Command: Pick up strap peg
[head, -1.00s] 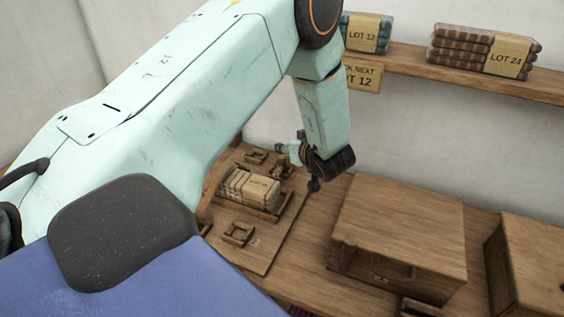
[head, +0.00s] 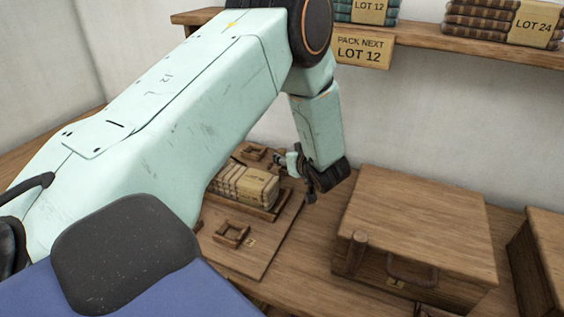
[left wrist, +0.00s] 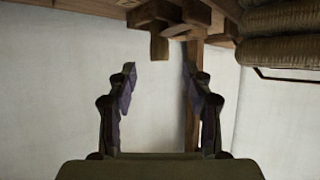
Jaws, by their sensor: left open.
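An upright round wooden peg (head: 356,252) stands at the front left corner of a wooden box (head: 425,225) in the head view; I take it for the strap peg, though no strap shows. My left gripper (head: 302,184) hangs above the right edge of the wooden work board, behind and left of the peg and clear of it. In the left wrist view the left gripper (left wrist: 158,75) is open with nothing between its fingers. The peg cannot be made out there. My right gripper is in no view.
The work board (head: 270,255) holds a wrapped bundle (head: 245,187) and a small wooden frame (head: 231,233). Another box (head: 545,250) stands at the right. A shelf (head: 440,42) carries labelled bundles above. The left wrist view faces a pale wall (left wrist: 70,80), with a wooden post (left wrist: 193,110).

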